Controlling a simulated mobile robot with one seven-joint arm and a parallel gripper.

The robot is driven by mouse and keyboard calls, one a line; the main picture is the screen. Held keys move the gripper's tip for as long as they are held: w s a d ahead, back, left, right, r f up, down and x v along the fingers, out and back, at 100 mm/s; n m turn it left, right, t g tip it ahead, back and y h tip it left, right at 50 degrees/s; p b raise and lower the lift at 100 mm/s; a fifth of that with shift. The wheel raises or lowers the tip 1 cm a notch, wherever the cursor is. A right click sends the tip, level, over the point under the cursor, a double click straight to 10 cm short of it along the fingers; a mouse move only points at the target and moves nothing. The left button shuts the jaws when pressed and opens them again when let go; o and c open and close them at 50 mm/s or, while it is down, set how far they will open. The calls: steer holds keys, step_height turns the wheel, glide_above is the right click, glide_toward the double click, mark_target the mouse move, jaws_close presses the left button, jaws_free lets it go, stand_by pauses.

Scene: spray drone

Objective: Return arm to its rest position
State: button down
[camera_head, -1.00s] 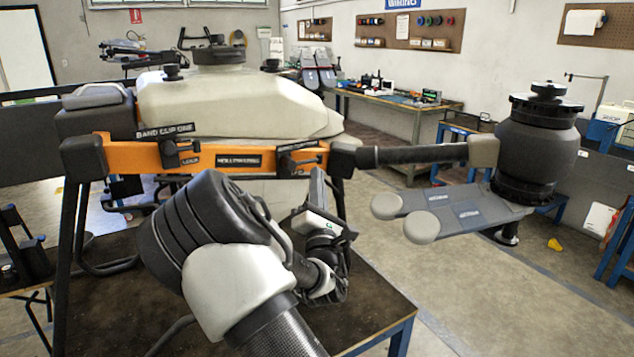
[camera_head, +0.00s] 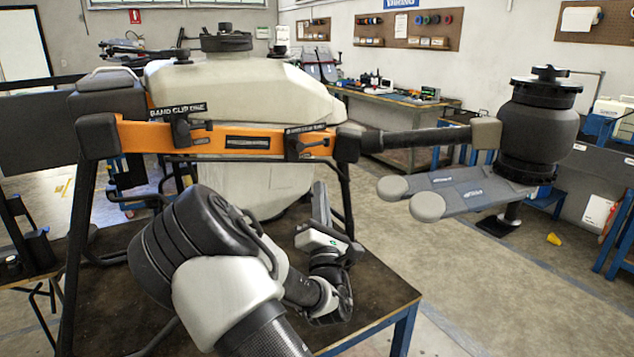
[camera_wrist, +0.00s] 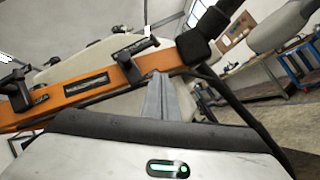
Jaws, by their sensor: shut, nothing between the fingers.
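My gripper (camera_head: 319,205) is in front of the spray drone, its fingers pointing up beside the white tank (camera_head: 235,95). In the wrist view the fingers (camera_wrist: 157,98) are together with nothing between them, and they appear just below the drone's orange frame bar (camera_wrist: 75,92). In the head view that orange bar (camera_head: 222,139) runs across the drone, with black clips labelled "BAND CLIP ONE" and another partly readable label. I cannot tell whether the fingers touch the drone. My arm is bent low in the foreground.
The drone stands over a dark table (camera_head: 370,290) with blue legs. A rotor arm with a black motor (camera_head: 538,125) and folded grey propellers (camera_head: 465,192) reaches out to the right. A workbench (camera_head: 400,105) stands behind. The floor on the right is mostly clear.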

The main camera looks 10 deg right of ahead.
steer(key=s+d+f+m+g+h, duration=0.25)
steer(key=d+f+m+g, duration=0.45)
steer(key=m, duration=0.7)
steer(key=s+a+r+m+g+y, duration=0.2)
steer(key=s+a+m+g+y, duration=0.25)
steer(key=s, duration=0.35)
steer(key=s+a+r+m+g+y, duration=0.3)
steer(key=s+a, duration=0.3)
steer(key=s, duration=0.3)
steer(key=s+r+m+g+h, duration=0.15)
steer(key=s+m+g, duration=0.25)
steer(key=s, duration=1.3)
step_height(320, 180, up, 16)
steer(key=p, duration=1.6)
steer(key=shift+w+d, duration=0.3)
steer(key=shift+w, duration=0.05)
steer(key=shift+r+n+t, duration=0.1)
steer(key=shift+n+t, duration=0.15)
